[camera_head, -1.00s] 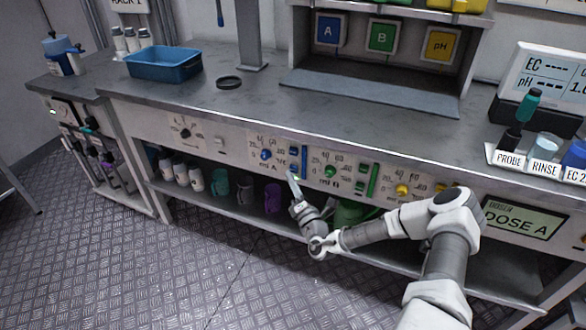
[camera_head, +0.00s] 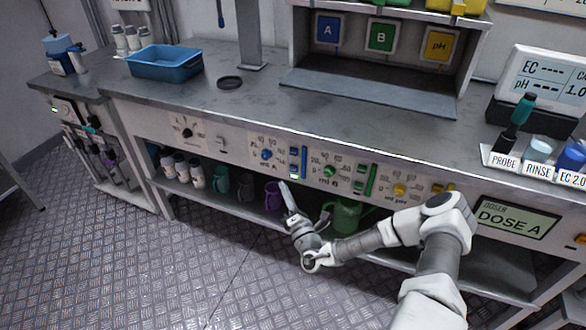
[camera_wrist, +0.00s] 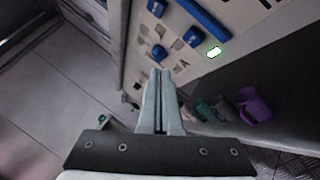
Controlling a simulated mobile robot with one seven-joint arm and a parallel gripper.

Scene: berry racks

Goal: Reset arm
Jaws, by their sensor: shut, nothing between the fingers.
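My gripper (camera_head: 284,186) is shut and empty, in front of the bench's lower edge, just below the dosing panel (camera_head: 232,150). In the wrist view its two fingers (camera_wrist: 161,75) are pressed together with nothing between them. The blue knob (camera_head: 266,154) and blue slider (camera_head: 299,160) of the panel lie above the fingertips, apart from them. In the wrist view a blue control (camera_wrist: 200,18) and a lit green indicator (camera_wrist: 214,52) show past the fingertips.
The floor (camera_head: 170,265) in front is clear.

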